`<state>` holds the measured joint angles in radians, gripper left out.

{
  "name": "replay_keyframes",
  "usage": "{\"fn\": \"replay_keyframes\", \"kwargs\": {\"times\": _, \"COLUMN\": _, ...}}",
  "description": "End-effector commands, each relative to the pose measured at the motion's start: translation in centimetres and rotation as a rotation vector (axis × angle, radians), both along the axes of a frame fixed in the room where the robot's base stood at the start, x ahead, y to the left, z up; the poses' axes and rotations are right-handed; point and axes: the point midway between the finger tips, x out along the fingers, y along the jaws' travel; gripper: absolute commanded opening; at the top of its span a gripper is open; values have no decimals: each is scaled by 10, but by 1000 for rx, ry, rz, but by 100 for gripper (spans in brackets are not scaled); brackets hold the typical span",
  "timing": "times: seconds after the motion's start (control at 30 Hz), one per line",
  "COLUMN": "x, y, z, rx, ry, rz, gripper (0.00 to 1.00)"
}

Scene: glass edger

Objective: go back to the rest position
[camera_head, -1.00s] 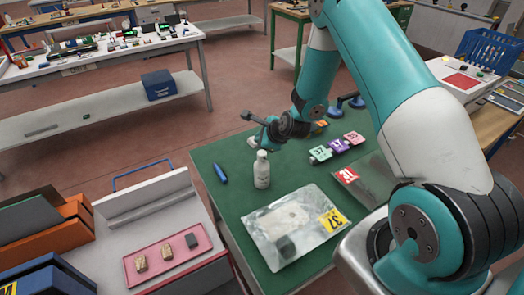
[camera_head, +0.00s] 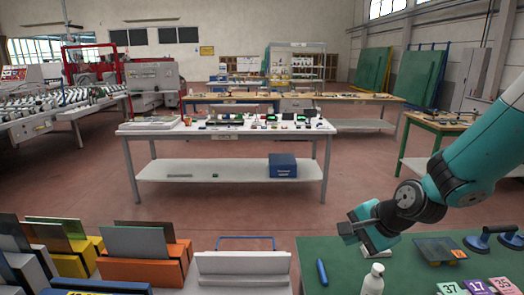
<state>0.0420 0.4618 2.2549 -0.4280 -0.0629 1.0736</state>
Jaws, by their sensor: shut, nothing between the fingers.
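My gripper (camera_head: 352,229) is at the lower right, at the end of my teal arm, which comes in from the right edge. Its fingers are shut and empty. In the picture it shows over the far part of the green table (camera_head: 318,250), above and left of a white bottle (camera_head: 373,281). The bottle stands upright, cut off by the bottom edge. The gap between gripper and table top is hard to tell.
The green table bears a blue marker (camera_head: 321,272), a dark plate (camera_head: 437,249), suction lifters (camera_head: 490,240) and numbered tags (camera_head: 478,287). Orange holders (camera_head: 145,267) stand lower left. A white workbench (camera_head: 222,129) stands beyond open floor (camera_head: 240,214).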

Motion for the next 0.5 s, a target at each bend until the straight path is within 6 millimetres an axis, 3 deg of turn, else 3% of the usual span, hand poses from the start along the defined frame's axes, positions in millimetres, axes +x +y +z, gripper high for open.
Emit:
{"fn": "replay_keyframes", "kwargs": {"times": 0.1, "x": -58, "y": 37, "z": 29, "rx": -135, "ry": -61, "rz": 389, "gripper": 0}}
{"fn": "replay_keyframes", "kwargs": {"times": 0.2, "x": -114, "y": 56, "z": 47, "rx": -238, "ry": -115, "rz": 721, "gripper": 0}}
{"fn": "replay_keyframes", "kwargs": {"times": 0.4, "x": -212, "y": 65, "z": 63, "rx": -379, "ry": -217, "rz": 1271, "gripper": 0}}
{"fn": "replay_keyframes", "kwargs": {"times": 0.5, "x": -241, "y": 62, "z": 66, "rx": -413, "ry": -249, "rz": 1434, "gripper": 0}}
